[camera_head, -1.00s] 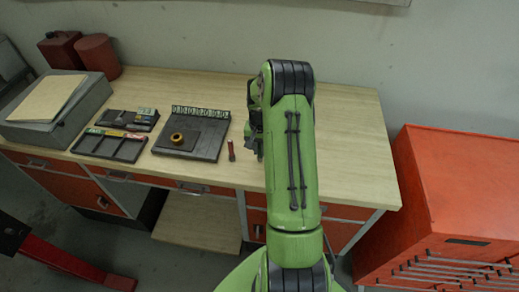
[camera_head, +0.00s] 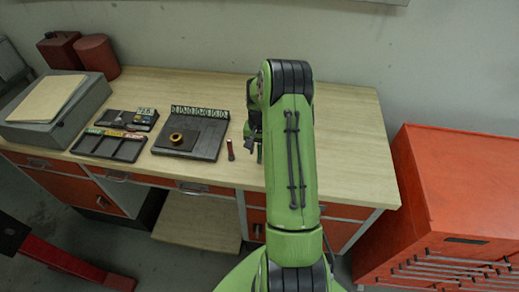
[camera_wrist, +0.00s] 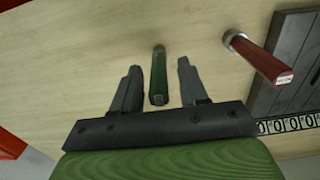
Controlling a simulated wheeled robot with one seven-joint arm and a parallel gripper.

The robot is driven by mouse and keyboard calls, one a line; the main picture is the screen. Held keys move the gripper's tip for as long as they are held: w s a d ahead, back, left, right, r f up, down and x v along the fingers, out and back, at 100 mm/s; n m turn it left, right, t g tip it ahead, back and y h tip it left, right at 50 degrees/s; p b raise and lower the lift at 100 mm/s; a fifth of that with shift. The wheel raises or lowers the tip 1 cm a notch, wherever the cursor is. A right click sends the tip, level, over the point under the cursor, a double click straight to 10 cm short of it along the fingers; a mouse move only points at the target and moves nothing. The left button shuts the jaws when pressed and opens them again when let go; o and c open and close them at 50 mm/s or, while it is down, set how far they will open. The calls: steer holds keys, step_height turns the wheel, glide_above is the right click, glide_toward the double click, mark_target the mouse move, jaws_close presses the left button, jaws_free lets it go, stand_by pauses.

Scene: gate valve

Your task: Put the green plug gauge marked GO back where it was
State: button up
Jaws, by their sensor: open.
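The green plug gauge (camera_wrist: 158,76) stands on the bench top, metal end down, between my open fingers in the wrist view; gaps show on both sides of it. Its GO mark cannot be read. In the head view a small green piece of it (camera_head: 259,153) shows beside my arm. My gripper (camera_wrist: 157,67) is open and empty. A red plug gauge (camera_wrist: 258,58) with a white label stands upright a little to the right; it also shows in the head view (camera_head: 230,150). My arm hides part of the bench.
A dark plate (camera_head: 208,150) with a brass ring (camera_head: 176,137) and a row of printed marks lies left of the red gauge. Further left is a dark tray (camera_head: 126,152) with green, yellow and red labels. A grey case (camera_head: 75,122) stands beyond. The bench's right side is clear.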

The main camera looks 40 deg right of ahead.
step_height(320, 180, up, 11)
steer(key=shift+r, duration=0.1)
steer(key=s+a+r+n+t+h, duration=0.1)
steer(key=s+a+r+n+t, duration=0.35)
steer(key=a+r, duration=1.1)
steer(key=s+a+n+t+y, duration=0.1)
steer(key=s+a+n, duration=0.2)
steer(key=s+a, duration=0.35)
steer(key=s+a+n, duration=0.3)
steer(key=s+a, duration=0.1)
steer(key=s, duration=0.5)
step_height(320, 180, down, 6)
steer(key=b, duration=0.5)
steer(key=shift+r, duration=0.2)
